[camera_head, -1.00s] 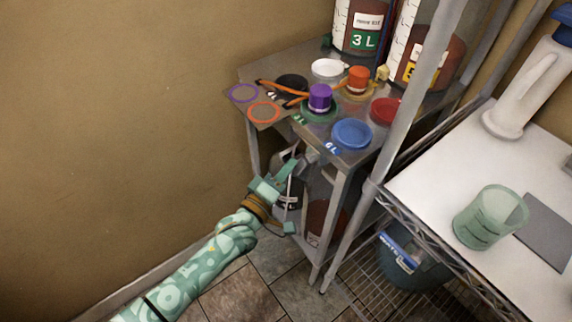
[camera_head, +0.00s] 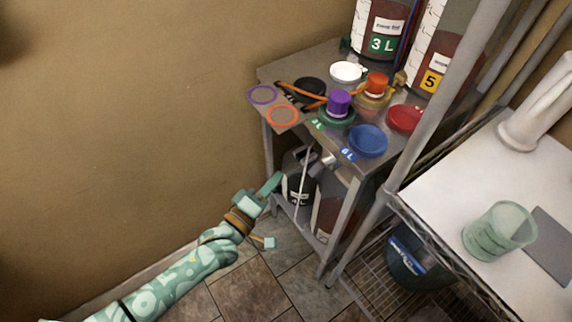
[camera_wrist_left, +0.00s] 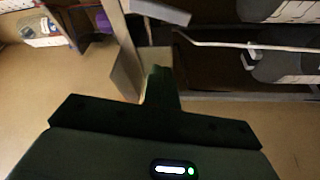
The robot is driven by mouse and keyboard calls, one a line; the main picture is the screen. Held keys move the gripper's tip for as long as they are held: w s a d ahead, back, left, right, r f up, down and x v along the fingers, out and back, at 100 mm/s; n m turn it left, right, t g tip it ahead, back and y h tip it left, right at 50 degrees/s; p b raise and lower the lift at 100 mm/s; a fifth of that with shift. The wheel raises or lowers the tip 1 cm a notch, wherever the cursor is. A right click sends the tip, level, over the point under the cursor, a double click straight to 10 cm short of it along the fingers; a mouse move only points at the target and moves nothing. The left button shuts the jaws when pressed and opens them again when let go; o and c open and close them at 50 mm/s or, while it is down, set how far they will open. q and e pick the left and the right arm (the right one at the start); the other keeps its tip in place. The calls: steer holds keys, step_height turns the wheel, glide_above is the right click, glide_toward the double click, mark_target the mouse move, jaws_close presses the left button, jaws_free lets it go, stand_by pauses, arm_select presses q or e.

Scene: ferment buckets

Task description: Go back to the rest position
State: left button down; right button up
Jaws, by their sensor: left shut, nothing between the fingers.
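My left gripper (camera_head: 271,184) is shut and empty in the head view, at the end of the patterned green arm that comes in from the lower left. It is in front of the left side of the metal stand, near the dark bucket (camera_head: 298,190) on the lower level, and appears apart from it. In the left wrist view my left gripper (camera_wrist_left: 160,78) shows dark, its fingers together, pointing toward the stand's leg. My right gripper is not in either view.
The metal stand (camera_head: 290,66) holds coloured lids, a purple cap (camera_head: 339,102) and large red-filled containers (camera_head: 381,30). A white table (camera_head: 445,190) with a green cup (camera_head: 497,231) is at right. A bucket (camera_head: 415,262) sits below it. The floor at lower middle is clear.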

arm_select(q)
steer(key=shift+v, duration=0.95)
